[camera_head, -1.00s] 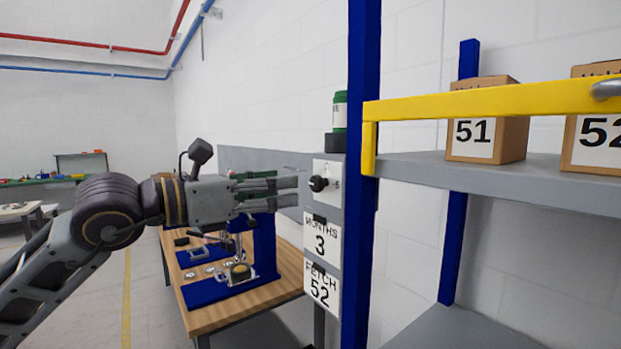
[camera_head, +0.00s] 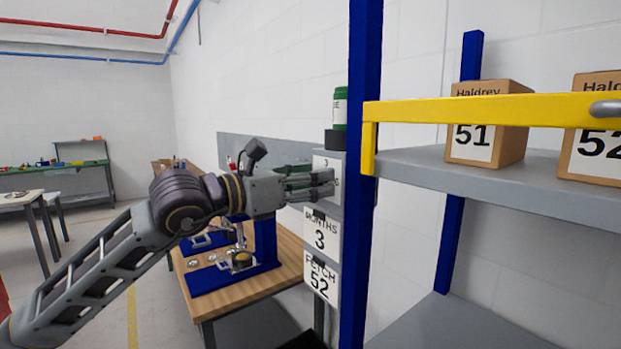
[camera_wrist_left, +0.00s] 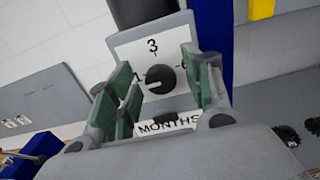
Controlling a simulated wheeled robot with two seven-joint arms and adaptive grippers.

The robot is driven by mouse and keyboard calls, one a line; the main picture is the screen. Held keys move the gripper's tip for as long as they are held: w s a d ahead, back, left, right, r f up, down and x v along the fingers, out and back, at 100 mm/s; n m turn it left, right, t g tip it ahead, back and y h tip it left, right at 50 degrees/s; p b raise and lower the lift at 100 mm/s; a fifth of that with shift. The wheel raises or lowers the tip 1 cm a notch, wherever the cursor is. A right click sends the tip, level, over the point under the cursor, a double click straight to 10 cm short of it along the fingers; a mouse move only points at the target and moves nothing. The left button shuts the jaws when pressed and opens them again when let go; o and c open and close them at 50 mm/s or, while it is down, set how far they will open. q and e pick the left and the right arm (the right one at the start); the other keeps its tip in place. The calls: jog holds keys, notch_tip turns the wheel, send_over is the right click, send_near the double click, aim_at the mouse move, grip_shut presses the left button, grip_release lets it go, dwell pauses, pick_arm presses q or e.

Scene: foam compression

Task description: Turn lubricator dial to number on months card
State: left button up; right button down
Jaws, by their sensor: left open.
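The lubricator (camera_head: 340,110), a green canister with a white label and dark base, stands above the dial plate (camera_head: 321,163). In the left wrist view the white plate (camera_wrist_left: 178,41) has a 3 at its top, and the black dial (camera_wrist_left: 160,79) sits below it. A light mark shows on the dial; I cannot tell surely where it points. The months card (camera_head: 320,233) reads 3; its top edge shows in the left wrist view (camera_wrist_left: 168,125). My left gripper (camera_head: 331,184) is open, its green-padded fingers (camera_wrist_left: 158,68) on either side of the dial, contact unclear. The dial is hidden in the head view.
A card reading FETCH 52 (camera_head: 321,280) hangs below the months card. A blue post (camera_head: 361,240) stands just right of the plate. Boxes 51 (camera_head: 487,140) and 52 (camera_head: 598,145) sit on the shelf behind a yellow bar (camera_head: 480,110). A wooden workbench (camera_head: 225,303) is below the arm.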

pick_arm(q)
jog(key=c, duration=1)
